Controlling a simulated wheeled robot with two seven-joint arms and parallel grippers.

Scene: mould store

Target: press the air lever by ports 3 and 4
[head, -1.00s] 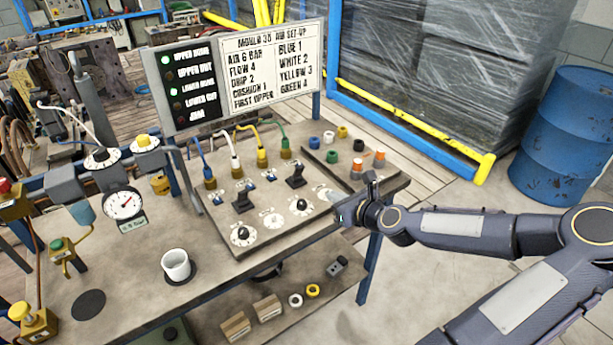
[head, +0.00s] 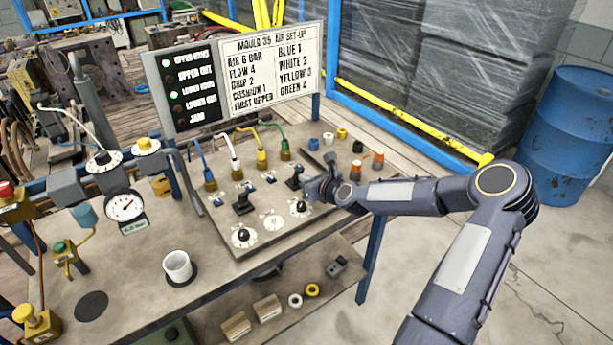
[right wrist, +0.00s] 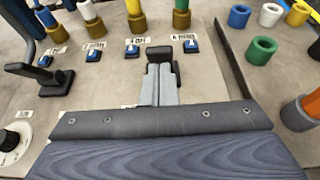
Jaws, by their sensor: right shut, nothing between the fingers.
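The black air lever (head: 294,180) by ports 3 and 4 stands on the grey sloping panel (head: 225,228), in front of the yellow and green hoses. In the right wrist view the lever's dark head (right wrist: 159,53) is straight ahead of my fingertips. My right gripper (head: 311,188) is shut and empty, just right of the lever in the head view. Its two grey fingers also show side by side in the right wrist view (right wrist: 159,78); they hide the lever's lower part. I cannot tell whether they touch it. My left gripper is not in view.
A second black lever (head: 242,204) stands to the left. Dials, including one (head: 299,207) near my gripper, line the panel's front. Coloured rings (right wrist: 262,50) and orange-topped pieces lie to the right. A white cup (head: 177,266) stands on the bench.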

